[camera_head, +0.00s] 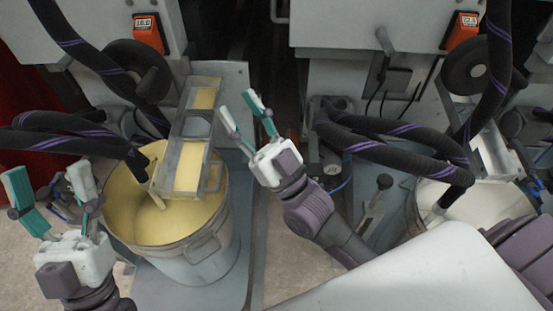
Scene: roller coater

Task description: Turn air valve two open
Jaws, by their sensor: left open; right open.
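Air valve two cannot be told for certain. A small fitting with a blue hose (342,178) sits below the black hoses, right of my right gripper. Another cluster of small blue parts (58,198) shows partly behind my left gripper. My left gripper (53,184) is open and empty at the left edge, left of the yellow bucket. My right gripper (243,110) is open and empty, pointing up and left over the gap between the two machines. It touches nothing that I can see.
A metal bucket of yellow coating (150,220) stands at left with a metal frame (188,150) over it. A bucket of white coating (470,207) stands at right. Thick black hoses (400,140) cross both sides. Orange displays (150,33) (461,31) are above.

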